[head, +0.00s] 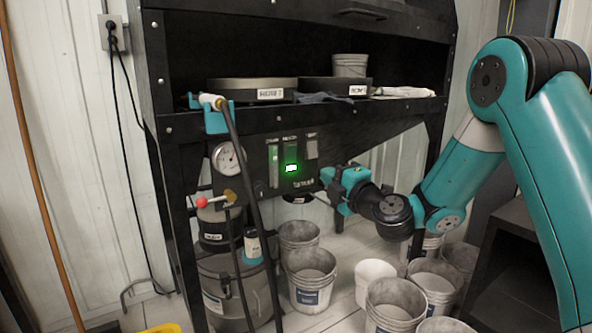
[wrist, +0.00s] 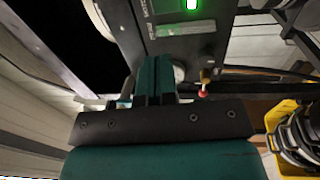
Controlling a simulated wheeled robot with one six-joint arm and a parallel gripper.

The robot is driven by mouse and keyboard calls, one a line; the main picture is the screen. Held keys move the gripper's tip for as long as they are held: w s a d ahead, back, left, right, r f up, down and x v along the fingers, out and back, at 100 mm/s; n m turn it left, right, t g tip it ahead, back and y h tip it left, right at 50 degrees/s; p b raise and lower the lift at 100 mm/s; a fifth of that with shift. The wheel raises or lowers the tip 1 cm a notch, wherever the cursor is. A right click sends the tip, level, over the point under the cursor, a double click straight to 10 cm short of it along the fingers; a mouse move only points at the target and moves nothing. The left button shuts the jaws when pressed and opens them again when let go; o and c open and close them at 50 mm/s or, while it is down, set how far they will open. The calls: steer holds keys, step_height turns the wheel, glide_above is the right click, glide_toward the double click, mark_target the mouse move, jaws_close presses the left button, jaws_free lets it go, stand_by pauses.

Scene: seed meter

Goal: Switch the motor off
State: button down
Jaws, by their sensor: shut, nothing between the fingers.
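The black control panel (head: 262,182) is fixed to the frame below the shelf. Its middle rocker (head: 290,152) seems to be labelled motor; the small print is hard to read. A green lamp (head: 291,168) glows on it. The wrist view also shows the lit green lamp (wrist: 192,4) and a green-tinted rocker (wrist: 186,28) on the panel. My gripper (head: 324,178) is at the panel's lower right, apart from the switches as far as I can tell. Its teal fingers (wrist: 155,62) are together and empty, and they cover part of the panel in the wrist view.
A gauge (head: 228,158) and a red-knobbed lever (head: 202,202) sit left of the panel. A black hose (head: 240,150) hangs in front of the frame. Several buckets (head: 310,265) crowd the floor below. A yellow container (wrist: 288,118) shows at right in the wrist view.

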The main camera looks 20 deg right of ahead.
steer(key=shift+w+r, duration=0.1)
steer(key=shift+r, duration=0.05)
steer(key=p, duration=0.9)
glide_toward(291, 150)
steer(key=x, duration=0.6)
steer(key=shift+r, duration=0.2)
steer(key=shift+w+a+f, duration=0.1)
steer(key=shift+w+a, duration=0.1)
steer(key=shift+w, duration=0.55)
steer(key=shift+p, duration=0.3)
